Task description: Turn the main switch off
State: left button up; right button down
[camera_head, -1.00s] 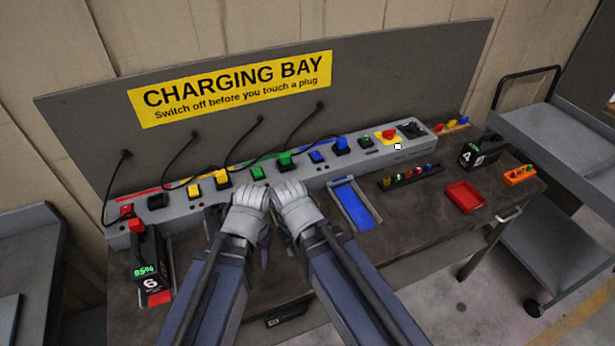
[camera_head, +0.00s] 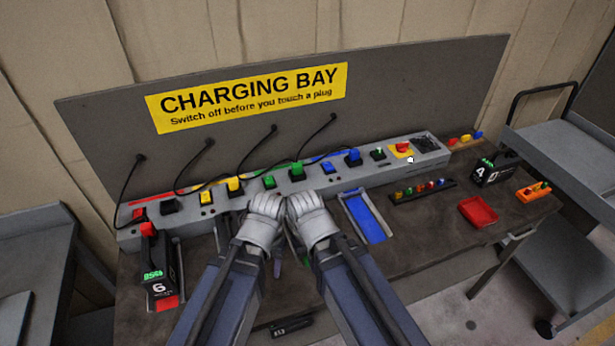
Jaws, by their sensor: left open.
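The main switch (camera_head: 402,148) is a red knob on a yellow plate near the right end of the long grey power strip (camera_head: 345,174). Its exact turn position is too small to tell. My left gripper (camera_head: 266,205) and right gripper (camera_head: 305,206) are side by side at the strip's front edge, near its middle, well left of the switch. My left gripper is open with nothing visible in it. The right gripper's fingers are hidden from this angle. Neither touches the switch.
Coloured plugs and sockets line the strip, with black cables on the left part. Battery 6 (camera_head: 158,273) stands at left, battery 4 (camera_head: 490,170) at right. A blue-floored tray (camera_head: 366,218), a peg rack (camera_head: 423,190) and a red tray (camera_head: 478,212) lie on the bench.

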aim_at(401, 147)
jog(key=l+z, duration=0.15)
jog(key=z, duration=0.3)
jog(key=i+l+z, duration=0.1)
jog(key=z, duration=0.35)
jog(key=l+z, duration=0.1)
jog(key=z, duration=0.3)
jog(key=i+l+z, duration=0.1)
jog(key=z, duration=0.35)
